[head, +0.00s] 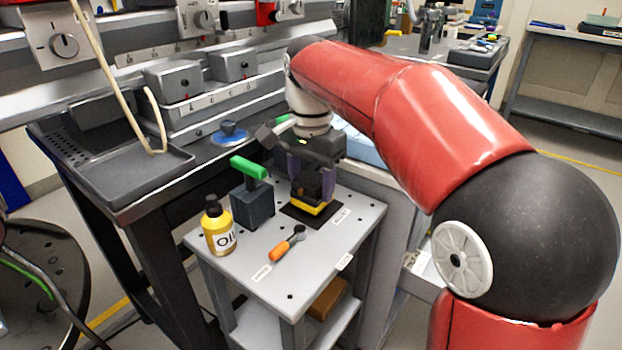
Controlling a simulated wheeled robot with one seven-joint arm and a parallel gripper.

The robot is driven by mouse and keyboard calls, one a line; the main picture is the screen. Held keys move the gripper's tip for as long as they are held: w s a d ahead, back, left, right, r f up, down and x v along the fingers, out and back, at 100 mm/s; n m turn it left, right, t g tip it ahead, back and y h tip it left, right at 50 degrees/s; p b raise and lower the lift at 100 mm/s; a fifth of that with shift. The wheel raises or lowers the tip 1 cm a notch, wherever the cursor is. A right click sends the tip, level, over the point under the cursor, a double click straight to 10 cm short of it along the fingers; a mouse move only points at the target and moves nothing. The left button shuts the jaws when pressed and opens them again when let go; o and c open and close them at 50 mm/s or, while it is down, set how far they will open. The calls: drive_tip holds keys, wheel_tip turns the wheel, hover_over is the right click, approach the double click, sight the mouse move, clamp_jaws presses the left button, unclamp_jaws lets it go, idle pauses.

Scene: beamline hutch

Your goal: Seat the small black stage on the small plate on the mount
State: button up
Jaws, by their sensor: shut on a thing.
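My gripper (312,182) points down over the far right part of a small grey side table (330,240). Its purple-sided fingers are shut on a small dark block, which I take to be the black stage (309,186). The fingers and wrist hide much of it. A yellow part (309,208) shows at its lower end, just above or on a flat black pad (297,214); I cannot tell if they touch. I cannot clearly make out the mount or its small plate.
A yellow oil bottle (218,228), a dark block with a green handle (251,195) and an orange-handled tool (287,243) stand or lie left of the gripper. A blue round part (229,133) sits on the bench behind.

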drive_tip(key=o, duration=1.3)
drive_tip(key=shift+c, duration=0.2)
wheel_tip(320, 180, up, 8)
drive_tip(key=shift+f+p, duration=0.15)
drive_tip(key=shift+p, duration=0.7)
drive_tip(key=s+d+f+n+t, duration=0.2)
drive_tip(key=s+d+f+n, duration=0.1)
drive_tip(key=s+d+f, duration=0.4)
drive_tip(key=s+d+f+n+t, duration=0.3)
drive_tip(key=s+d+f, duration=0.4)
drive_tip(key=s, duration=0.6)
drive_tip(key=shift+f+n+t, duration=0.2)
drive_tip(key=shift+n+t, duration=0.1)
drive_tip(key=shift+n, duration=0.5)
